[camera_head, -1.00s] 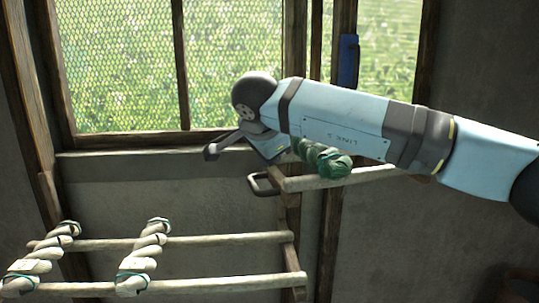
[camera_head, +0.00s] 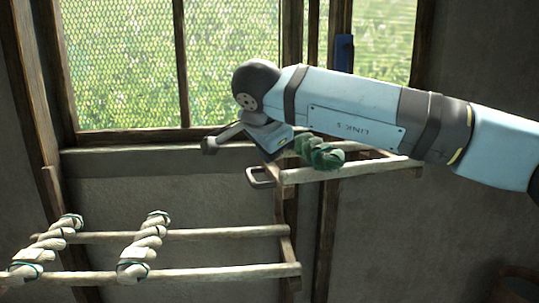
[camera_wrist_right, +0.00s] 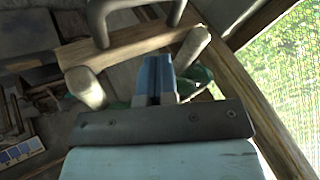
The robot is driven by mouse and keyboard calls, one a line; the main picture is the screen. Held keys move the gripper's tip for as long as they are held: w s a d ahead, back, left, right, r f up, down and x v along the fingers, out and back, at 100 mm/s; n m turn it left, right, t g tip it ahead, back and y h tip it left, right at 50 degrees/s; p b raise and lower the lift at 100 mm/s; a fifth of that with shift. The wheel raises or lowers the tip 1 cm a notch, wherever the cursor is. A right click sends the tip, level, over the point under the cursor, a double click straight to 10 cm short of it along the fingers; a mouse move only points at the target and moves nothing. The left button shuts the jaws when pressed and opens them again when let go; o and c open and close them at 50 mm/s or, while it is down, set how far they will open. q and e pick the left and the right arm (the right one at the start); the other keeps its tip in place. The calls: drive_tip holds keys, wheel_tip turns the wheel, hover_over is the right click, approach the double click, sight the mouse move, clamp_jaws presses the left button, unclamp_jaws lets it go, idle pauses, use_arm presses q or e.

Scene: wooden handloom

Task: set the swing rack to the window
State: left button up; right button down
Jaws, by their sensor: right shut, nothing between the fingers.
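The swing rack (camera_head: 355,172) stands out at the right of the window frame, with two pale rods, a wooden end board and a dark loop handle (camera_head: 261,178). A dark green hank (camera_head: 322,154) hangs on it. My right gripper (camera_wrist_right: 152,68) is shut and empty. In the right wrist view its blue fingertips are close to the end board (camera_wrist_right: 125,46), between the two rods; I cannot tell whether they touch. The loop handle (camera_wrist_right: 134,18) shows beyond the board. The mesh window (camera_head: 120,65) is behind, at the left. My left gripper is not in view.
A lower rack (camera_head: 215,272) at the left carries two white twisted hanks (camera_head: 145,245). A wooden post (camera_head: 327,235) stands below the swing rack. A blue piece (camera_head: 344,53) is on the window frame. Bare wall (camera_head: 190,190) lies between the lower rack and the window.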

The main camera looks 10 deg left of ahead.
drive_tip(key=a+v, duration=0.1)
drive_tip(key=v, duration=0.7)
drive_tip(key=shift+a+r, duration=0.25)
drive_tip(key=shift+r, duration=0.05)
drive_tip(key=shift+s, duration=0.1)
